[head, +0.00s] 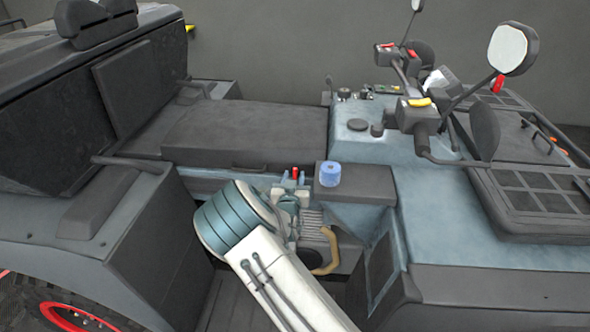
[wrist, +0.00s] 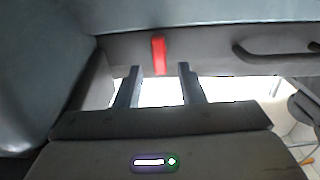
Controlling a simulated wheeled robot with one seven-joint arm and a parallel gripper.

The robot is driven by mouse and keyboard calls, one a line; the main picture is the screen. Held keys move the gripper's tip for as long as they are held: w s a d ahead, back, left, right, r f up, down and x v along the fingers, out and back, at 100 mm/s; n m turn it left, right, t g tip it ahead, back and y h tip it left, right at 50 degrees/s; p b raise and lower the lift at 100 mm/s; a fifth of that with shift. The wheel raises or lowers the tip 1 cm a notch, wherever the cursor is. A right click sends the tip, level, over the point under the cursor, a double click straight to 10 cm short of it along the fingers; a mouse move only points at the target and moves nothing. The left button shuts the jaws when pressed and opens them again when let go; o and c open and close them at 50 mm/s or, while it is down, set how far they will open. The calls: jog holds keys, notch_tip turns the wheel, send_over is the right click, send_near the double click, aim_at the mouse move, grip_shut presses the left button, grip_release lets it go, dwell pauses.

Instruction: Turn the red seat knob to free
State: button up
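The red seat knob (head: 295,173) is a small upright red piece below the front edge of the dark seat (head: 250,130) in the head view. In the wrist view the red knob (wrist: 159,55) stands upright on a dark panel under the seat edge. My gripper (wrist: 158,70) is open, with one finger on each side of the knob's lower end in the picture. Gaps show between the knob and both fingers. In the head view my gripper (head: 292,181) is at the knob, small and partly hidden by my arm. Whether the fingers reach around the knob in depth is unclear.
A blue roll (head: 330,174) stands on a dark ledge right of my gripper. A tan curved handle (head: 326,252) is below it. A dark handle (wrist: 275,55) sits right of the knob in the wrist view. Handlebars and a mirror (head: 507,48) rise at right.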

aim_at(296, 172)
jog(key=shift+w, duration=1.15)
